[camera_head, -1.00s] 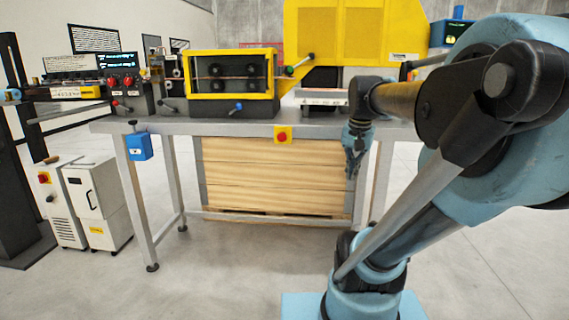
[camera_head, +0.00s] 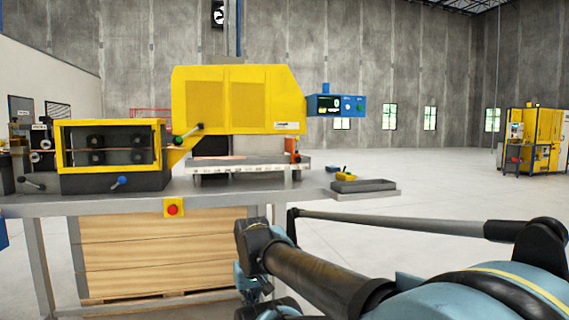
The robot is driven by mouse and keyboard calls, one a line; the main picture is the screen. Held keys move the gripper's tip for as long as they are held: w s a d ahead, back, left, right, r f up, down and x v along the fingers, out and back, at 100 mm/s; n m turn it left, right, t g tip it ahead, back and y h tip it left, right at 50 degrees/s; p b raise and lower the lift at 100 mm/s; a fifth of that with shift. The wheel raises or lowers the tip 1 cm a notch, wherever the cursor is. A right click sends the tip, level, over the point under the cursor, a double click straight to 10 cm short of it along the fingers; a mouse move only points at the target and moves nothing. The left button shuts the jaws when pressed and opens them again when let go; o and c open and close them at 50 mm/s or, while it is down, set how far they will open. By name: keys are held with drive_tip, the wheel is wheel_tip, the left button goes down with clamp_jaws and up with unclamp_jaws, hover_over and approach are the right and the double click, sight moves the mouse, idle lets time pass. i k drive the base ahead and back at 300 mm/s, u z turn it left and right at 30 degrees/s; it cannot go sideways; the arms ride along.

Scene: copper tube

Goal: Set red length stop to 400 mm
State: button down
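A small orange-red part (camera_head: 294,157) stands at the right end of the low machine bed (camera_head: 238,172) on the bench. It may be the red length stop, but it is too small to be sure. A pale strip with small dark marks runs along the bed's front edge; I cannot read any 400 mm mark. My gripper (camera_head: 252,290) hangs low in front of the bench, below the bench top and left of the orange-red part, apart from it. It is small and partly hidden by my arm, so its fingers are unclear.
The bench (camera_head: 120,203) carries a yellow-framed roller unit (camera_head: 110,155) and a big yellow housing (camera_head: 232,98). A red button (camera_head: 172,208) sits on the front edge. A grey tray (camera_head: 362,186) extends at the right. Open floor lies right of the bench.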

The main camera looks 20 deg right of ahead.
sight(293, 150)
drive_tip(key=z, duration=1)
drive_tip(key=k, duration=0.9)
drive_tip(key=u, duration=0.2)
drive_tip(key=i, duration=1)
